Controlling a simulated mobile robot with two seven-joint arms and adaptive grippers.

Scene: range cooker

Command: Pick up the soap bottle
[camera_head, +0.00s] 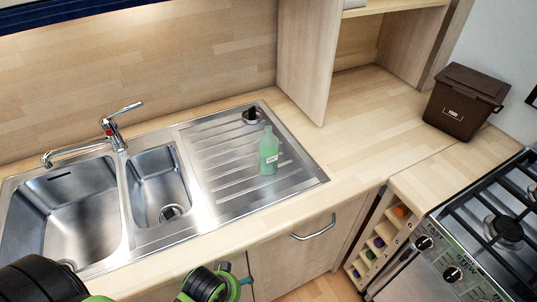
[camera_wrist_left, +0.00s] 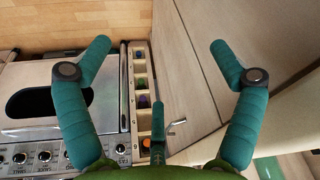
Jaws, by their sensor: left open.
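The soap bottle (camera_head: 268,154) is pale green and see-through, with a small label. It stands upright on the ribbed steel drainboard (camera_head: 215,158), right of the sink bowls. My left gripper (camera_head: 238,284) is partly in the head view at the bottom edge, in front of the counter and nearer to me than the bottle. In the left wrist view my left gripper (camera_wrist_left: 159,47) has its teal fingers spread wide with nothing between them. A green patch shows at that view's lower right; I cannot tell if it is the bottle. My right gripper is not in view.
A tap (camera_head: 113,128) rises behind the two sink bowls. A dark plug-like object (camera_head: 252,115) is behind the bottle. A cabinet panel (camera_head: 306,60) stands at the back. A brown bin (camera_head: 465,100) and the cooker (camera_head: 495,235) are at right. The counter right of the drainboard is clear.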

